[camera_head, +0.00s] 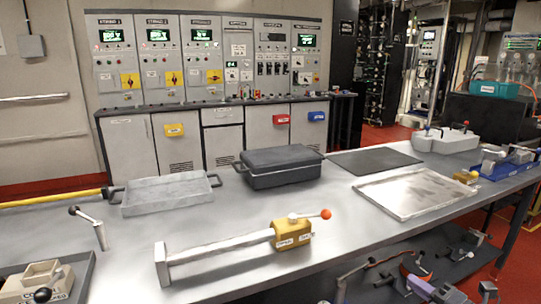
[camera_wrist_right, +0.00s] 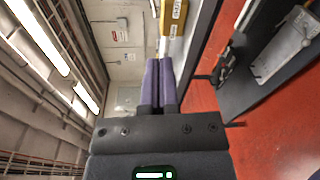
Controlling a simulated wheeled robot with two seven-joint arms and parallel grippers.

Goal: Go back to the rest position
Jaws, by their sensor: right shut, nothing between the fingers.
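My right gripper shows clearly in the right wrist view (camera_wrist_right: 158,64). Its two purple fingers lie side by side, shut, with nothing between them. A yellow block with a label (camera_wrist_right: 174,14) shows beyond the fingertips at the top of that view. In the head view, a small purple part low at the right (camera_head: 420,287) looks like my right gripper, below the front edge of the workbench (camera_head: 345,225); its fingertips are hard to make out. My left gripper is in neither view.
On the bench lie a silver bar with a yellow block and orange knob (camera_head: 291,233), a grey tray (camera_head: 168,196), a dark lidded case (camera_head: 280,168), a black mat (camera_head: 375,161) and a shallow metal tray (camera_head: 415,192). Control cabinets (camera_head: 205,75) stand behind.

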